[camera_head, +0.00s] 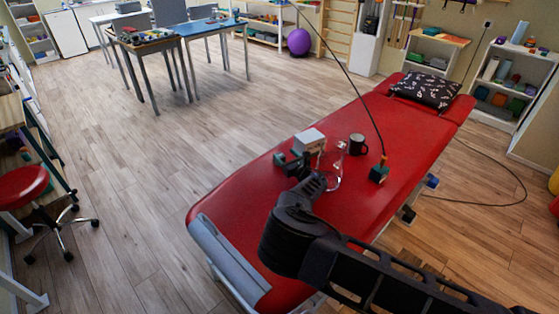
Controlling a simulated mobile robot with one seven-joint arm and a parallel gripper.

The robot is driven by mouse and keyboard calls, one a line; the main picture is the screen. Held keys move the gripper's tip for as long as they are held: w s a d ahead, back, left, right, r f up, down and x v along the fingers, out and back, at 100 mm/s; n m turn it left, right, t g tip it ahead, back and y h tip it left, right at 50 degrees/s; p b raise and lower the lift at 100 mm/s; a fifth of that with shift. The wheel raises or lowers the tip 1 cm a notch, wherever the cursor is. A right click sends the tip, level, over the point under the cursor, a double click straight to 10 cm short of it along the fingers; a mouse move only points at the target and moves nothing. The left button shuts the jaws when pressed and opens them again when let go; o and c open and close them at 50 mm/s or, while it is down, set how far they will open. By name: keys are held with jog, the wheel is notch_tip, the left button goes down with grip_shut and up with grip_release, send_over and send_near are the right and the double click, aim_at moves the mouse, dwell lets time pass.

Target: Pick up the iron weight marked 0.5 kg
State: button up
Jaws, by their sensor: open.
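My gripper (293,168) is over the red treatment table (235,205), near its middle, beside a white box (309,140). It is small and dark in this view, and its jaws are open. Small dark green shapes (280,158) show right by the fingertips; I cannot tell whether they touch. No 0.5 kg marking is legible, so I cannot tell which piece is the iron weight.
A clear glass vessel (335,178) stands close to the right of my gripper, partly behind my wrist. A dark mug (357,144) is beyond it. A patterned pillow (426,90) lies at the far end. The table's left side is bare. A red stool (22,187) stands at left.

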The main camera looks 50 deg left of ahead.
aim_at(282, 158)
notch_tip(282, 158, down, 3)
jog(key=shift+f, duration=0.1)
jog(key=shift+w+a+f, duration=0.1)
jog(key=shift+a+f, duration=0.1)
jog(key=shift+f, duration=0.05)
jog(key=shift+x, duration=3.55)
jog(key=shift+c, duration=0.2)
jog(key=shift+r, duration=0.1)
jog(key=c, duration=1.4)
